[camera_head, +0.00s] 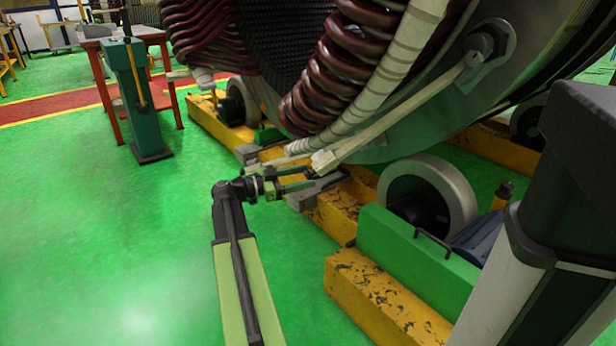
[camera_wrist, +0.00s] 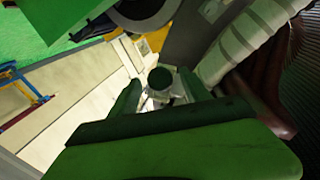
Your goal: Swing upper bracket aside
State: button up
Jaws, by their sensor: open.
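The upper bracket appears to be the long pale bar (camera_head: 408,109) that slants down from a large bolt (camera_head: 489,52) on the stator's metal ring. Its squared lower end (camera_head: 323,161) is close to my gripper (camera_head: 306,178) in the head view. My gripper is open, with its green fingers reaching right below that end. In the wrist view a dark round knob (camera_wrist: 160,78) shows between the fingertips, with a pale metal part behind it. I cannot tell whether the fingers touch it.
The stator's dark red coils (camera_head: 345,62) and white-wrapped ring (camera_head: 398,68) rise just above my gripper. A yellow base beam (camera_head: 334,213), a grey roller (camera_head: 440,180) and a green block (camera_head: 405,250) stand to the right.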

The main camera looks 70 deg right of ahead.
jog(key=shift+x, duration=1)
jog(key=shift+s+a, duration=0.1)
grip_shut()
